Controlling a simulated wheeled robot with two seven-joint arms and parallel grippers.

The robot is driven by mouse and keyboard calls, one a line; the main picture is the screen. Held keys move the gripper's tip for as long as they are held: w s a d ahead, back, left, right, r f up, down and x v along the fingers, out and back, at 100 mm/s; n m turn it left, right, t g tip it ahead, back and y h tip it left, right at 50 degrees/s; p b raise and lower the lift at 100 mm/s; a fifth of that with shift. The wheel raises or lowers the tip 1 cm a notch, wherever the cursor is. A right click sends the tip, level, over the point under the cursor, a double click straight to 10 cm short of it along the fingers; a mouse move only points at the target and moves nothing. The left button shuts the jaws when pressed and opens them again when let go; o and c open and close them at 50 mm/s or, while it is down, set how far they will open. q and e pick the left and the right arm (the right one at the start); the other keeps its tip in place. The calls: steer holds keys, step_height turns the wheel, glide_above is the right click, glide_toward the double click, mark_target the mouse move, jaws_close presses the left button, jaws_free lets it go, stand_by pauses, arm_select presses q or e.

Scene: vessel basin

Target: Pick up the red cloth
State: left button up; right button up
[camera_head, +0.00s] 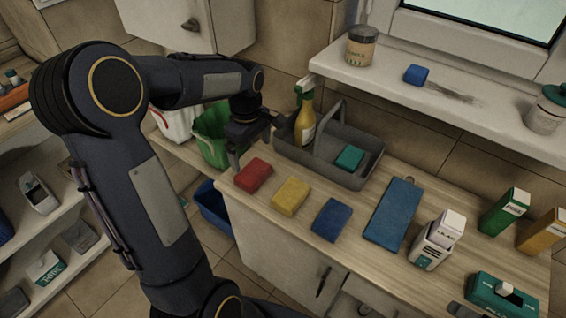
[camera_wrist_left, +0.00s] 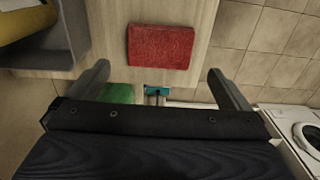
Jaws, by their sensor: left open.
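The red cloth (camera_head: 253,175) is a folded rectangular pad lying flat at the left end of the wooden counter. It also shows whole in the left wrist view (camera_wrist_left: 160,46), ahead of the fingertips and between their lines. My left gripper (camera_head: 252,148) is just behind the cloth, beside the grey caddy. My right gripper is in neither view.
A yellow cloth (camera_head: 290,196) and a blue cloth (camera_head: 331,220) lie right of the red one. A grey caddy (camera_head: 368,172) with a yellow bottle (camera_head: 305,125) stands close behind.

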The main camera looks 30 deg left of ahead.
mark_target(253, 171)
arm_select(q)
step_height(253, 171, down, 8)
steer(key=shift+w+a+r+p, duration=0.1)
steer(key=shift+a+p, duration=0.05)
steer(key=shift+p, duration=0.3)
steer(key=c, duration=0.6)
steer(key=shift+r, duration=0.1)
